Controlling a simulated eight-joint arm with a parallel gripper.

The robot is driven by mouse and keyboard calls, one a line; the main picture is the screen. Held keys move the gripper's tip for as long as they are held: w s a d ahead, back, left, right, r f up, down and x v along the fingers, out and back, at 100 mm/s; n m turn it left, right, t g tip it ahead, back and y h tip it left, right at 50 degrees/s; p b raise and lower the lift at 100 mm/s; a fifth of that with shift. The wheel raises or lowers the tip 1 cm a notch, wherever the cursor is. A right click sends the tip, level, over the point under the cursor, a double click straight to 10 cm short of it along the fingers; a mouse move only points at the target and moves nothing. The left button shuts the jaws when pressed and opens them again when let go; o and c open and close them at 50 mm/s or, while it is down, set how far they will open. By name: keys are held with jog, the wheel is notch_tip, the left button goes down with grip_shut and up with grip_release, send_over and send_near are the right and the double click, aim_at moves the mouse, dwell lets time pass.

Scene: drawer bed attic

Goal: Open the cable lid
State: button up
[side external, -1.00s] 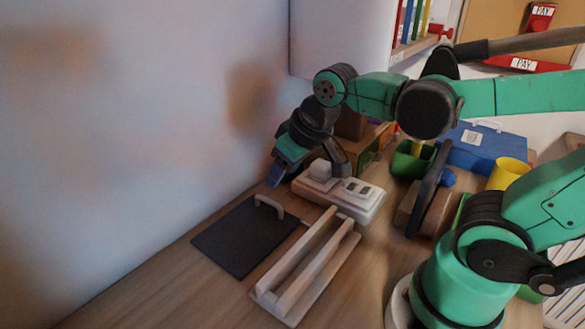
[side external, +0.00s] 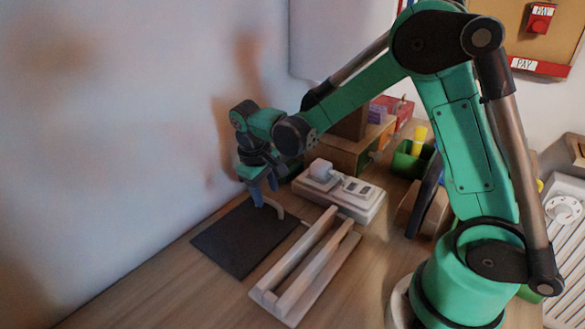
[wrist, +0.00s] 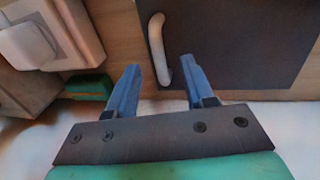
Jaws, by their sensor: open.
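The cable lid (side external: 238,243) is a flat dark square panel on the desk by the wall, and it looks closed. Its pale curved handle (side external: 274,208) stands up near the far right edge. In the wrist view the lid (wrist: 240,45) fills the upper right, with the handle (wrist: 157,45) at its left edge. My gripper (side external: 265,198) points down over the handle end of the lid. In the wrist view my gripper (wrist: 160,82) is open, and the handle's lower end lies between the two blue fingers as pictured. I cannot tell whether they touch it.
A white power strip with a plug (side external: 340,190) stands close to the right of the handle. A pale wooden rack (side external: 305,270) lies to the right of the lid. The wall rises close on the left. The desk in front of the lid is clear.

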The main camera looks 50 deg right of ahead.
jog(key=shift+d+f, duration=0.2)
jog(key=shift+f, duration=0.6)
grip_shut()
dwell(0.9)
